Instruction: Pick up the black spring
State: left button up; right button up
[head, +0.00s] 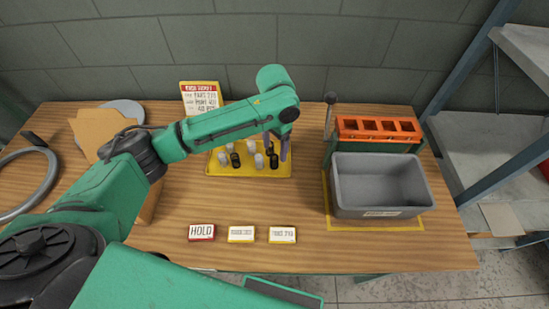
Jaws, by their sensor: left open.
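Several small springs stand on a yellow tray (284,171) in the middle of the table, some pale grey and some black. One black spring (235,160) stands left of the middle of the tray. Another black spring (273,161) is further right, at my left gripper's fingertips. My left gripper (276,153) points down over the right part of the tray, open; I cannot tell whether its fingers touch anything. My left arm crosses the back of the tray and hides part of it. My right gripper is out of view.
A grey bin (381,208) stands at the right, with an orange slotted rack (377,128) behind it. Labels, including a red HOLD one (201,232), lie along the front. A yellow sign (201,97) stands at the back. The wood between tray and labels is clear.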

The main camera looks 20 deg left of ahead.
aim_at(274, 157)
pick_arm(q)
notch_tip(274, 157, down, 4)
jog(key=shift+s+a+f+p, duration=0.1)
jog(key=shift+f+p, duration=0.15)
jog(key=shift+p, duration=0.45)
jog(key=shift+s+f, duration=0.1)
jog(key=shift+f, duration=0.1)
jog(key=shift+c, duration=0.6)
grip_shut()
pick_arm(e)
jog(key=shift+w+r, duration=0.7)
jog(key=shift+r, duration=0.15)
pick_arm(q)
jog(key=shift+r, duration=0.1)
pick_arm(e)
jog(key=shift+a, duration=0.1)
